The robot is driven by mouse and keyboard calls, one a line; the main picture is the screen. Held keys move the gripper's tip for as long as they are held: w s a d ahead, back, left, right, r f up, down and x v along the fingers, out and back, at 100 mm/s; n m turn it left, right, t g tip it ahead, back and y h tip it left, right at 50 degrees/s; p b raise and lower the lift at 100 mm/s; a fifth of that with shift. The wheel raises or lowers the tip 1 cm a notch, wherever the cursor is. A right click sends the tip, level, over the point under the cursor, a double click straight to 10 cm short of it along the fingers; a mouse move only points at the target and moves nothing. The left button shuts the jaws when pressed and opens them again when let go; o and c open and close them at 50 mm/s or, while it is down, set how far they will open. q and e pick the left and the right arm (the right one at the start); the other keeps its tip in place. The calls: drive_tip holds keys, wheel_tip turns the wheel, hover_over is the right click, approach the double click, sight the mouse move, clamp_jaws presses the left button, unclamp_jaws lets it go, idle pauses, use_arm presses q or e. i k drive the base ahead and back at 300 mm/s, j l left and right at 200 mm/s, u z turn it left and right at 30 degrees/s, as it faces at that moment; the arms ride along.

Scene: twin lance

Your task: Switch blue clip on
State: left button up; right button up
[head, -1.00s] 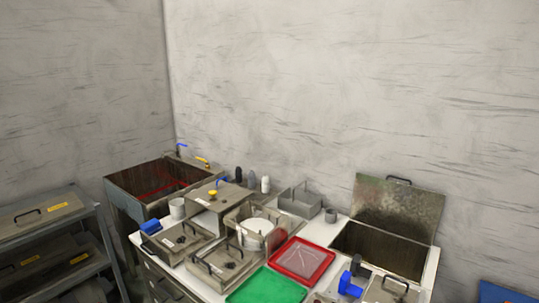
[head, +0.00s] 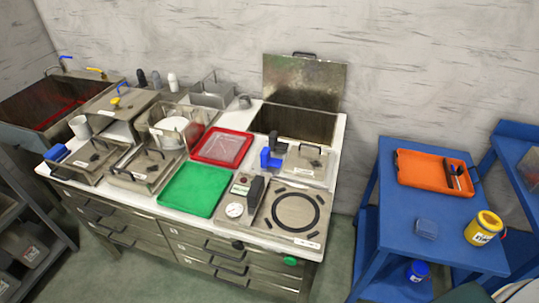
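Several blue parts show in the head view, and I cannot tell for certain which is the blue clip. A chunky blue piece (head: 268,159) stands upright on the worktop, beside a small lidded metal box (head: 307,164). Another blue block (head: 57,153) is at the worktop's left end, against a metal box (head: 88,161). A small blue lever (head: 124,87) sits on top of a metal box at the back left. Whether any of them is on or off is too small to tell. Neither of my grippers is in view.
The white worktop (head: 340,150) is crowded: green tray (head: 195,190), red tray (head: 222,147), gauge device (head: 240,198), ring-marked plate (head: 297,213) and open basin (head: 295,122). A sink (head: 30,105) stands left. A blue table (head: 385,226) with an orange tray (head: 420,172) stands right, across open floor.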

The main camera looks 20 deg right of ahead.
sight(266, 161)
drive_tip(key=l+u, duration=0.4)
drive_tip(key=k+l+u, duration=0.1)
drive_tip(key=l+u, duration=0.25)
drive_tip(key=l, duration=0.1)
